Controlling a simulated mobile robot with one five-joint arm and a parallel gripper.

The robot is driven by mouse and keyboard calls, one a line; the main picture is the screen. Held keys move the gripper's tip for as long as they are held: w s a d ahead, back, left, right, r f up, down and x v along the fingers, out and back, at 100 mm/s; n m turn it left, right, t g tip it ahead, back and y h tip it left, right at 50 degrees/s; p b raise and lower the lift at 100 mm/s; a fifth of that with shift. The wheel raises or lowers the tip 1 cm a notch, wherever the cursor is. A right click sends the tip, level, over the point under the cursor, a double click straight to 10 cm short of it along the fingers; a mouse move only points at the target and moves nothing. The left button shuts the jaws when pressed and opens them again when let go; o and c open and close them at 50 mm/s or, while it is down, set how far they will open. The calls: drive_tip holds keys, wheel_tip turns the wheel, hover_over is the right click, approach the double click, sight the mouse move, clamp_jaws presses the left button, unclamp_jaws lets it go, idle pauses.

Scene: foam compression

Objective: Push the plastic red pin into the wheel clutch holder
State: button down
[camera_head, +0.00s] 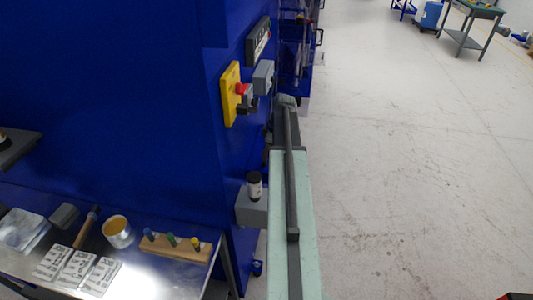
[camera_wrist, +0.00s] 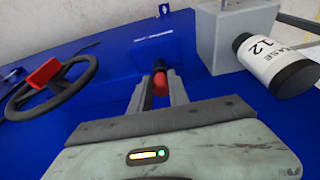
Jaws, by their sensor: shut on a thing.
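In the wrist view my gripper (camera_wrist: 159,92) points at a blue panel, its two grey fingers on either side of a small red pin (camera_wrist: 160,84). The gripper is shut on the pin, whose rounded near end shows between the fingertips. A small dark part with a bit of red shows just beyond the pin; whether it is the clutch holder, and how deep the pin sits, I cannot tell. A black handwheel (camera_wrist: 82,72) with a red piece (camera_wrist: 43,73) is at the left. In the head view I cannot make out the fingertips or the pin.
A yellow panel (camera_head: 230,95) is on the blue machine. A metal table (camera_head: 160,270) stands lower left.

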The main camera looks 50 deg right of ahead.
drive_tip(key=shift+f+b, duration=0.3)
drive_tip(key=shift+f, duration=0.1)
drive_tip(key=c, duration=1.2)
unclamp_jaws()
drive_tip(key=shift+o, duration=0.2)
drive_tip(key=shift+r, duration=0.15)
drive_tip(key=shift+w+r+p, duration=0.1)
drive_tip(key=shift+r+p, duration=2.85)
drive_tip(key=shift+p, duration=0.15)
drive_tip(key=p+v, duration=0.7)
drive_tip(key=shift+r, duration=0.35)
